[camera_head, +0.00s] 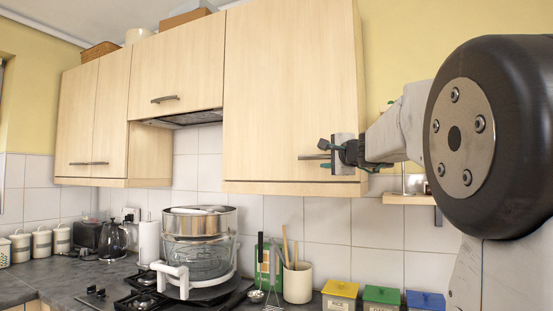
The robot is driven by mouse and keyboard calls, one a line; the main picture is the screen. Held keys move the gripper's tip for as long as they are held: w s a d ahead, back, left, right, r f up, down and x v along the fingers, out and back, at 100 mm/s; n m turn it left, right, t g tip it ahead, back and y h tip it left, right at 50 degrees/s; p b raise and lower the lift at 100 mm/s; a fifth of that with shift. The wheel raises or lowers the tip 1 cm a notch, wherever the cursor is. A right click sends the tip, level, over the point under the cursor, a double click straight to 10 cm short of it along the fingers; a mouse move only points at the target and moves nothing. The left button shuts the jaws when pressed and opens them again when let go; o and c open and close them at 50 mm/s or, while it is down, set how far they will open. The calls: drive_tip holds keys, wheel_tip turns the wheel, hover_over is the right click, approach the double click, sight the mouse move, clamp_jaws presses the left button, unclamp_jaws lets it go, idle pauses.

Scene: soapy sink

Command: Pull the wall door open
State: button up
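The right wall door (275,95) is a tall pale-wood cabinet door above the counter. It looks shut against its cabinet. Its dark bar handle (309,157) lies level near the lower right corner. My gripper (325,154) is at the right end of this handle, with its green-tipped fingers spread, one above and one below the bar. Whether a finger touches the handle cannot be told. My wrist hides part of the cabinet's right side.
More wall cabinets (175,65) stand to the left, all shut. Below are a hob with a stacked steamer pot (200,240), a utensil crock (297,283) and coloured tins (381,299). A small shelf (403,199) is on the right.

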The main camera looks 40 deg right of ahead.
drive_tip(key=shift+x, duration=1.4)
clamp_jaws()
drive_tip(key=shift+s+a, duration=0.1)
drive_tip(key=shift+a, duration=0.05)
